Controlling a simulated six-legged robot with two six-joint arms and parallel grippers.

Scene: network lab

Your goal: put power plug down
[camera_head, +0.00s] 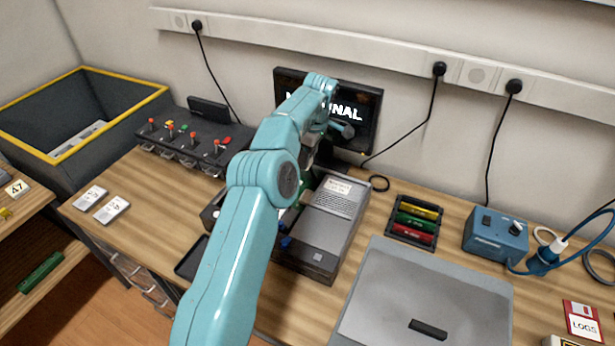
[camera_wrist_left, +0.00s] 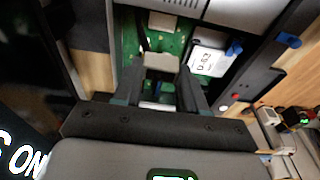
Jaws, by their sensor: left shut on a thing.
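My left gripper (camera_wrist_left: 158,72) is shut on a pale block, taken to be the power plug (camera_wrist_left: 161,60), which shows between its fingertips in the wrist view. The gripper is over the open case of a grey device (camera_head: 333,215), whose green circuit board (camera_wrist_left: 128,30) lies behind the fingers. I cannot tell whether the plug touches the board. In the head view my left arm hides most of the gripper and the plug. A white label card (camera_wrist_left: 208,62) lies inside the case, right of the fingers in the wrist view. My right gripper is not in view.
A black monitor (camera_head: 352,108) stands behind the device. A tray with coloured modules (camera_head: 414,220), a blue power box (camera_head: 495,236) and a grey case (camera_head: 425,290) are to the right. A switch panel (camera_head: 182,138) is to the left.

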